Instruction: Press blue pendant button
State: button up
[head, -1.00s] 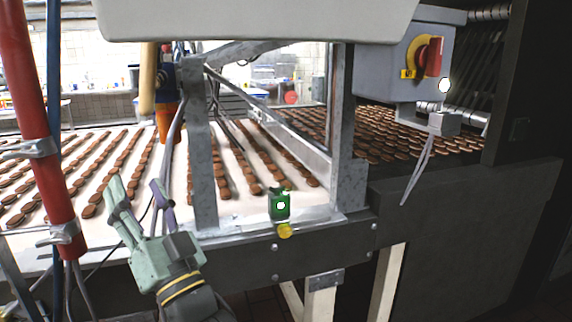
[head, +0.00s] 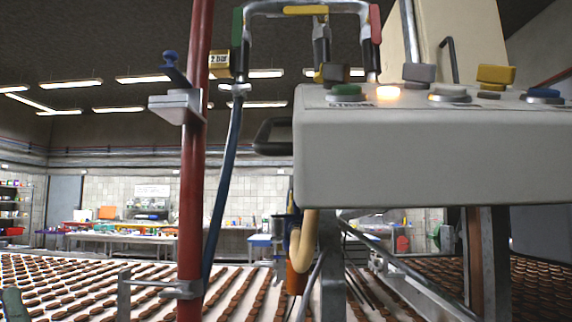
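The pendant is a pale grey box (head: 430,155) hanging in the right half of the head view, seen from slightly below its top face. A blue button (head: 545,92) sits at the right end of that top face, seen nearly edge-on. A green button (head: 346,89), a lit amber lamp (head: 388,92) and a whitish button (head: 450,91) sit to its left. Only a grey-green tip of my gripper (head: 13,304) shows at the lower left edge, far from the pendant. Whether it is open or shut is hidden.
A red upright pipe (head: 193,160) with a blue-handled valve (head: 170,62) and a blue hose (head: 222,190) stand between my gripper and the pendant. A black handle (head: 270,137) juts from the box's left side. Biscuit rows lie on the white conveyor (head: 225,285) below.

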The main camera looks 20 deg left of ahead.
aim_at(539, 92)
jog(key=j, duration=0.25)
jog(key=i+j, duration=0.1)
jog(key=j, duration=0.15)
jog(key=j+z, duration=0.15)
jog(key=z, duration=0.3)
jog(key=k+j+z, duration=0.1)
jog(key=z, duration=0.4)
